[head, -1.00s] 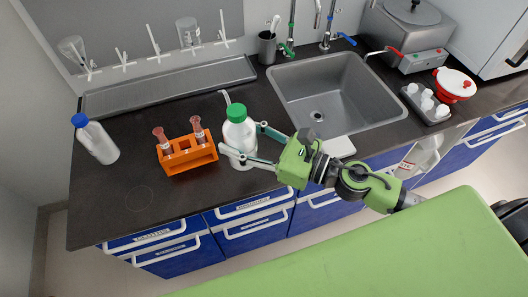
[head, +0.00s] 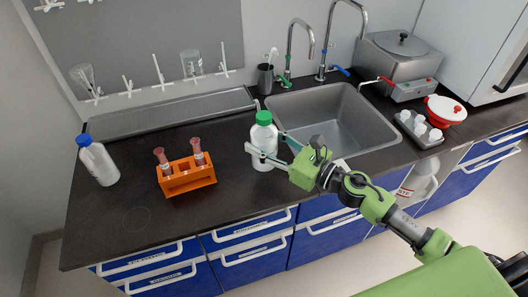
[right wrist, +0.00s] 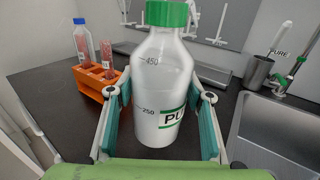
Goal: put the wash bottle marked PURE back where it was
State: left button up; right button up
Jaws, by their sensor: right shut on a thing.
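The wash bottle (head: 264,146) is white with a green cap and stands upright between the rack and the sink. My right gripper (head: 268,156) is shut on its body, with a finger on each side. A faint circle outline (head: 136,218) is on the counter at the front left. My left gripper is not in view.
An orange rack (head: 188,181) with two red tubes stands left of the bottle. A blue-capped bottle (head: 98,162) stands at the far left. The sink (head: 335,122) lies right of the held bottle. The dark counter (head: 130,192) is clear at the front left.

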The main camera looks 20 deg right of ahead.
jog(key=shift+w+d+f, duration=0.25)
jog(key=shift+w+f, duration=0.6)
notch_tip(320, 180, down, 3)
jog(key=shift+w+f, duration=0.15)
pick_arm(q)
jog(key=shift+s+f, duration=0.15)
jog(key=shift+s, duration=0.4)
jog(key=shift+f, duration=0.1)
pick_arm(e)
jog(key=shift+f, duration=0.2)
jog(key=o, duration=0.8)
jog(key=shift+f, duration=0.1)
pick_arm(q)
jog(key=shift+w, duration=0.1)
pick_arm(e)
jog(key=shift+o, duration=0.2)
